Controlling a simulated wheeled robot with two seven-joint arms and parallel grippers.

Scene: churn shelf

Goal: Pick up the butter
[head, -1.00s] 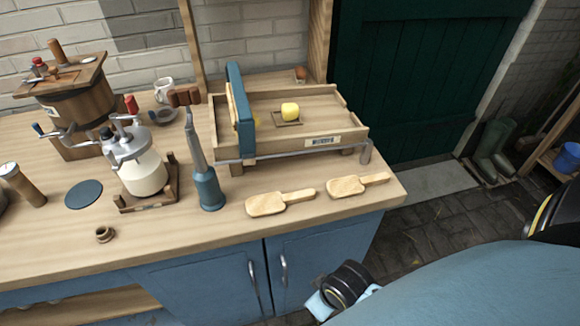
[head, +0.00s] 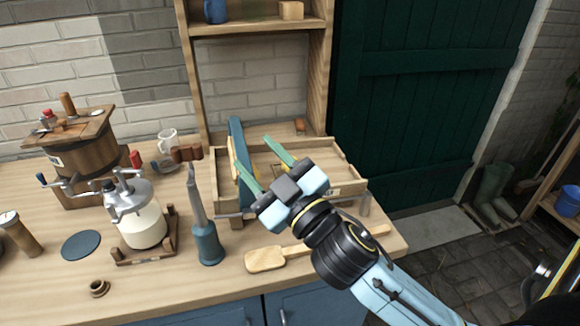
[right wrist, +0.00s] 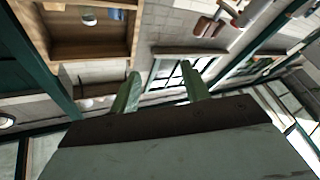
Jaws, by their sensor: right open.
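The butter does not show now; in the head view my right gripper covers the part of the wooden tray (head: 345,175) where it lay. My right gripper (head: 252,150) is open, with green fingers spread, above and in front of the tray. In the right wrist view its two fingers (right wrist: 160,85) stand apart with nothing between them. The butter does not show in that view either. My left gripper is not in view.
A blue upright board (head: 237,140) stands at the tray's left. A blue tool (head: 207,243) and a wooden paddle (head: 265,259) are in front. A separator with a jar (head: 143,225) stands left. A shelf (head: 255,28) rises behind.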

